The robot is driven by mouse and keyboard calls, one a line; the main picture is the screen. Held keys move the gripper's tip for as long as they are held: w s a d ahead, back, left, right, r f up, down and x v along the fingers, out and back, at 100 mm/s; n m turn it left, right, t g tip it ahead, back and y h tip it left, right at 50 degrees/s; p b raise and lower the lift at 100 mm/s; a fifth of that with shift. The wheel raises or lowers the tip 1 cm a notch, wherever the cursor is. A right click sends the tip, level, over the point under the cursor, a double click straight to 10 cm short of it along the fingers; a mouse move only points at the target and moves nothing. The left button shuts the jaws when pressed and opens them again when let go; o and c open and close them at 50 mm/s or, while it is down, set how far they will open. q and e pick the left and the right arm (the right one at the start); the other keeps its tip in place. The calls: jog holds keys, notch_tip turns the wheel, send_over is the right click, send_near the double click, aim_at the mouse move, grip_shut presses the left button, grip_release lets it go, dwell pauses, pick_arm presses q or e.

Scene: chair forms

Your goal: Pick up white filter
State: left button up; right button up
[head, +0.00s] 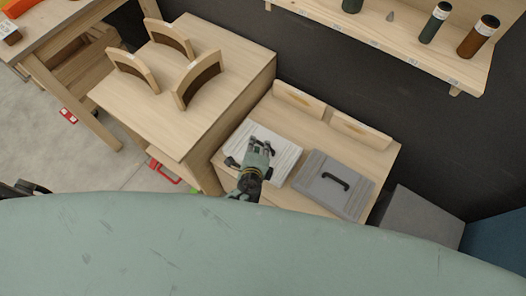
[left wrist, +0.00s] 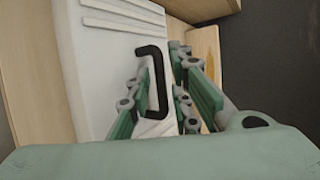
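The white filter (head: 285,157) is a flat ribbed panel lying on the low wooden table. In the left wrist view the filter (left wrist: 90,70) shows its black handle (left wrist: 160,82). My left gripper (head: 259,148) is over the filter in the head view and hides part of it. In the left wrist view the left gripper's green fingers (left wrist: 162,75) are apart, on either side of the handle. I cannot tell whether they touch it. My right gripper is not in view.
A grey panel with a black handle (head: 322,187) lies right of the filter. Two wooden pieces (head: 299,99) stand along the table's back edge. A higher wooden table (head: 136,99) with curved chair backs is at the left. A shelf (head: 400,36) with bottles is above right.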

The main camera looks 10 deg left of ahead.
pick_arm(q)
jog(key=shift+b+x, duration=0.3)
jog(key=shift+x, duration=0.8)
jog(key=shift+s, duration=0.1)
grip_shut()
